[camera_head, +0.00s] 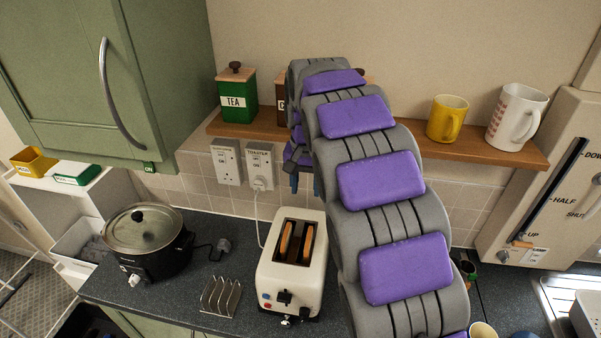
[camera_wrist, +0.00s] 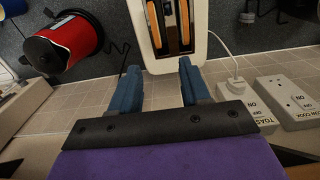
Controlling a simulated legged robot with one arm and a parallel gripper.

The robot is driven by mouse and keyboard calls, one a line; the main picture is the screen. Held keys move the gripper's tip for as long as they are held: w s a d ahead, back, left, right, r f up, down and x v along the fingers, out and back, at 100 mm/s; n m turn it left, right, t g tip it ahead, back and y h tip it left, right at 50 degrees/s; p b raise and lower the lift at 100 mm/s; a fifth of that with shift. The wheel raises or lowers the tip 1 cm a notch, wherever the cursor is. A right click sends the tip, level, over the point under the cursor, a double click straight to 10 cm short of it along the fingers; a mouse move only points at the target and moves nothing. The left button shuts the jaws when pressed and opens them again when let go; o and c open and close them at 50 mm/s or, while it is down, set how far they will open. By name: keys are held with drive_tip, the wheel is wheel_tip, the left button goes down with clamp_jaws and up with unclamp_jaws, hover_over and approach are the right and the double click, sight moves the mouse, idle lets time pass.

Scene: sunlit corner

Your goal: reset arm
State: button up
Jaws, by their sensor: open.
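My grey and purple arm reaches up and away across the middle of the head view. It curves down at its far end to my gripper (camera_head: 304,184), which is partly hidden behind the arm, near the tiled wall. In the wrist view my gripper (camera_wrist: 159,75) shows two blue fingers apart with nothing between them. The cream toaster (camera_head: 293,270) stands on the counter below, with two slices of toast in its slots. It also shows in the wrist view (camera_wrist: 202,20), just beyond the fingertips and apart from them.
A wooden shelf (camera_head: 478,147) holds a green tea tin (camera_head: 237,96), a yellow mug (camera_head: 446,120) and a white measuring jug (camera_head: 516,116). A black slow cooker (camera_head: 150,262) and toast rack (camera_head: 221,297) stand left of the toaster. A red kettle (camera_wrist: 66,45) shows in the wrist view.

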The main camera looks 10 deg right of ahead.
drive_tip(key=shift+a, duration=0.15)
drive_tip(key=s+f+n+b, duration=0.1)
drive_tip(key=s+f+b, duration=0.2)
drive_tip(key=s, duration=1)
drive_tip(key=s+f+n+g+b, duration=0.1)
drive_tip(key=s+f+b, duration=0.3)
drive_tip(key=s, duration=0.9)
drive_tip(key=s+f+n+b, duration=0.2)
drive_tip(key=s+f, duration=0.6)
drive_tip(key=s, duration=0.5)
drive_tip(key=shift+s+d+g+b, duration=0.25)
drive_tip(key=shift+g+b, duration=0.15)
drive_tip(key=shift+b, duration=0.45)
drive_tip(key=shift+o, duration=0.4)
drive_tip(key=shift+r, duration=0.1)
